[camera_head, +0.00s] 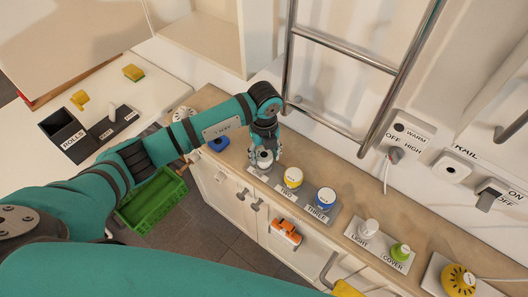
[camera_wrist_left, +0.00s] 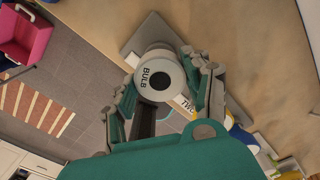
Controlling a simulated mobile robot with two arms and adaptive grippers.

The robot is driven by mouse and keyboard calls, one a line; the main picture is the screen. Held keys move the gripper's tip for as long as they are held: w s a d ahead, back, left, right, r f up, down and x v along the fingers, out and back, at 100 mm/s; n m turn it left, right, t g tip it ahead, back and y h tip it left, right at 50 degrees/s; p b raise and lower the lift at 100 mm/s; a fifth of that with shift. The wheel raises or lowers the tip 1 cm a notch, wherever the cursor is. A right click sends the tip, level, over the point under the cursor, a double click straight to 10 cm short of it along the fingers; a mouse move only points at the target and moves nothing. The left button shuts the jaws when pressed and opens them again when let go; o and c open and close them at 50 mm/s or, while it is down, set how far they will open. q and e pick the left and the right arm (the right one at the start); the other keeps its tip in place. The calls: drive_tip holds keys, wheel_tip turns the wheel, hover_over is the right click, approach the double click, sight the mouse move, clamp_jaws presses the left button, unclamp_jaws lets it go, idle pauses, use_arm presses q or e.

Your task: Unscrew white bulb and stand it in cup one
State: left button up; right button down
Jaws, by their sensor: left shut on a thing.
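My left gripper (camera_head: 264,140) is shut on the white bulb (camera_head: 263,157), at the far left end of the row of labelled cup plates. In the left wrist view the bulb (camera_wrist_left: 158,75), marked BULB on its round end, sits between the two fingers (camera_wrist_left: 163,85). A grey plate (camera_wrist_left: 150,33) lies under it. Cup one is largely hidden by the gripper and bulb, so I cannot tell whether the bulb rests in it. The LIGHT plate (camera_head: 357,241) carries a white fitting (camera_head: 369,227). My right gripper is not in view.
Cup two (camera_head: 293,178), with yellow, and cup three (camera_head: 325,199), with blue, stand close to the right. A green piece (camera_head: 401,251) stands on the COVER plate. A metal rail frame (camera_head: 345,70) rises behind. A green crate (camera_head: 152,203) is lower left.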

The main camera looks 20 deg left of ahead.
sight(264, 155)
use_arm(q)
drive_tip(key=shift+f, duration=0.15)
drive_tip(key=o, duration=0.8)
wheel_tip(264, 155, up, 8)
drive_tip(key=shift+f, duration=0.2)
idle(0.5)
